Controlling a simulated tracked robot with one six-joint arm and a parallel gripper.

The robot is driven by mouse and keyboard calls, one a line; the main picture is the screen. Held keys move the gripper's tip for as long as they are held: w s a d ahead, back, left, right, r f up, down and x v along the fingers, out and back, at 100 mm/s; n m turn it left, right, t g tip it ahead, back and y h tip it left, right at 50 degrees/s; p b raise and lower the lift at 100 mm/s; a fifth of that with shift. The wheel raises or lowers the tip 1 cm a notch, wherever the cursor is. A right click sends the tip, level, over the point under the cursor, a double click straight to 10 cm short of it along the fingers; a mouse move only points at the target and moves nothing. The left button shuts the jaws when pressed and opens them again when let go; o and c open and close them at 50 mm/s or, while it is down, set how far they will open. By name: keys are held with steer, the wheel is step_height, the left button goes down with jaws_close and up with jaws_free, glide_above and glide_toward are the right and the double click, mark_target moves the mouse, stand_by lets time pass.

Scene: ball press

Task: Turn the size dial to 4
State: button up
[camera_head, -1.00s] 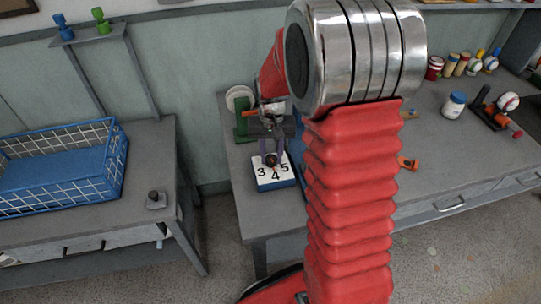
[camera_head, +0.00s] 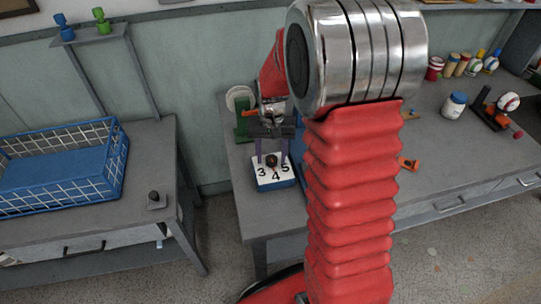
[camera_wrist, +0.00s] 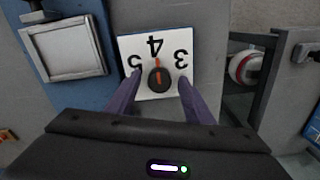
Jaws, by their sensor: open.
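The size dial (camera_wrist: 160,79) is a dark round knob on a white plate (camera_wrist: 128,47) marked 3, 4 and 5. In the wrist view its orange pointer lies toward the 4. The plate tops a blue box (camera_head: 276,185) on the right-hand bench, where the dial (camera_head: 271,161) also shows. My gripper (camera_wrist: 160,77) is open, with its purple fingers on either side of the dial and visible gaps between them and the knob. It also shows above the plate in the head view (camera_head: 271,157). I cannot tell how high the fingertips are.
A grey framed panel (camera_wrist: 64,49) on a blue surface lies beside the plate in the wrist view. A green part (camera_head: 242,127) stands behind the box. A blue wire basket (camera_head: 117,170) sits on the left bench (camera_head: 60,222). My arm hides part of the right bench (camera_head: 440,180).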

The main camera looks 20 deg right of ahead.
mark_target(272, 159)
step_height(272, 159, up, 14)
steer(key=shift+f, duration=0.15)
stand_by(0.7)
steer(key=shift+w, duration=0.1)
steer(key=s+a+r+n+t, duration=0.2)
steer(key=s+a, duration=0.3)
steer(key=s, duration=0.5)
steer(key=s+a+r+n+t, duration=0.3)
steer(key=s+a+r, duration=0.1)
steer(key=s, duration=0.6)
steer(key=shift+a+r+t, duration=0.25)
steer(key=shift+a+t, duration=0.05)
steer(key=shift+a, duration=0.5)
steer(key=shift+s, duration=0.1)
stand_by(0.5)
